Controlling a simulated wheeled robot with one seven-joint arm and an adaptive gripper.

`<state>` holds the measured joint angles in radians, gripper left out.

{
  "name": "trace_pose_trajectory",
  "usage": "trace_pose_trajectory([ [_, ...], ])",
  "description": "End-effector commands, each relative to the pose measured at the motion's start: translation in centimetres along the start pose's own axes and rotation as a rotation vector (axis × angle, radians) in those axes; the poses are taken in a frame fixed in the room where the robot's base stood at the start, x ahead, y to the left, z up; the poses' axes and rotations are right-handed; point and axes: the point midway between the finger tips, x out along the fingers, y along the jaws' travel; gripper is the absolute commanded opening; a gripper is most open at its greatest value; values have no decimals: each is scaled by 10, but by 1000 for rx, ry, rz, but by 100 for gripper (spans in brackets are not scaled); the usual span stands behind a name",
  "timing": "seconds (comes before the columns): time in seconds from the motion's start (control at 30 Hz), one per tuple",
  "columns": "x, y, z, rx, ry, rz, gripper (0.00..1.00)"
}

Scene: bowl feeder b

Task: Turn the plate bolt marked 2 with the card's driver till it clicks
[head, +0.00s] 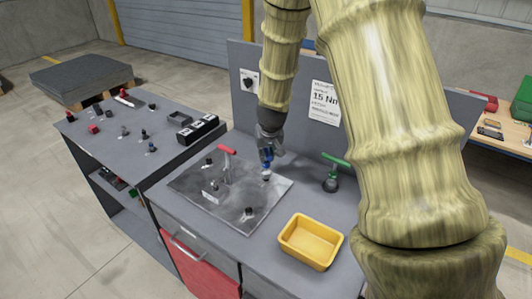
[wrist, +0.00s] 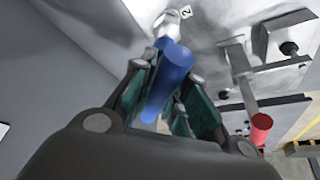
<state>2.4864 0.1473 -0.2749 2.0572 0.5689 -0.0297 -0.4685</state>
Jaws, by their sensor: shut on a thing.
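My gripper (head: 267,152) is shut on a blue-handled driver (head: 266,157), above the metal plate (head: 230,209). The driver's blue handle (wrist: 168,80) lies between the fingers in the wrist view and points to the plate. A pale metal piece (wrist: 169,22) shows at its far end, beside a small tag marked 2 (wrist: 186,12). The handle hides the bolt, and I cannot tell whether the driver is seated on it. The card (head: 325,101) on the back panel reads 15 N and more text too small to read.
A yellow bin (head: 311,241) sits at the front. A side table (head: 110,130) holds several small tools and a black block (head: 197,130). My arm hides the right side.

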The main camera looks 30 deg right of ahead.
Motion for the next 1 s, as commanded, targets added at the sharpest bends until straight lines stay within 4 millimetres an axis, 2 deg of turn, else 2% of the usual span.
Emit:
trace_pose_trajectory([
  [1.0,14,0,5,0,1,0,0],
])
